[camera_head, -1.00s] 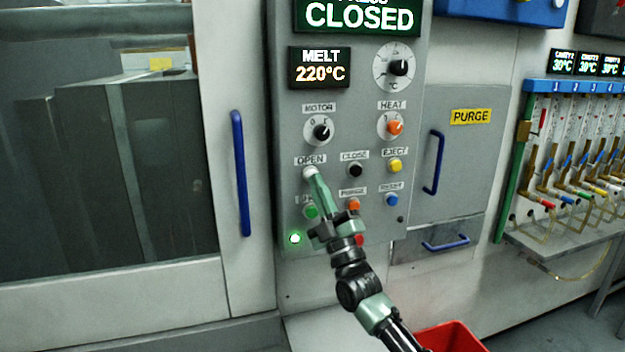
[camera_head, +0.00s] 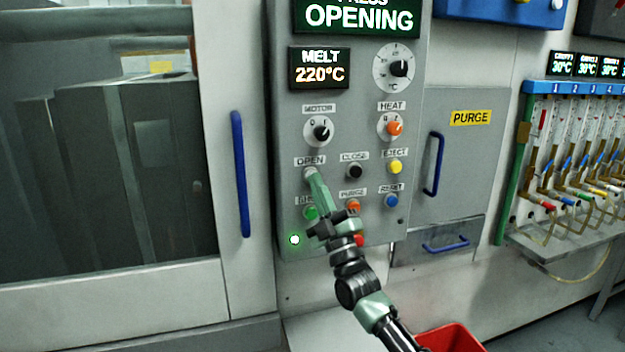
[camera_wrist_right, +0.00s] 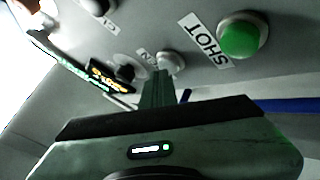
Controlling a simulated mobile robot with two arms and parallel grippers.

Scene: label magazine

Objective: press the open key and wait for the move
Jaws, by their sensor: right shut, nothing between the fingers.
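The open key (camera_head: 310,173) is a pale round button under the OPEN label on the grey control panel (camera_head: 290,215). My right gripper (camera_head: 315,181) is shut and empty, its fingertips at the open key. In the right wrist view the shut fingers reach up to a pale button (camera_wrist_right: 170,63); whether they touch it cannot be told. The display (camera_head: 360,16) at the panel's top reads OPENING. Behind the window, the dark mould block (camera_head: 135,150) shows. My left gripper is not in view.
Close to the fingers are the black close key (camera_head: 355,171) and the green shot key (camera_wrist_right: 240,38). A blue door handle (camera_head: 240,175) stands left of the panel, and a purge cover (camera_head: 470,150) with a blue handle is right. A red bin (camera_head: 452,338) is below.

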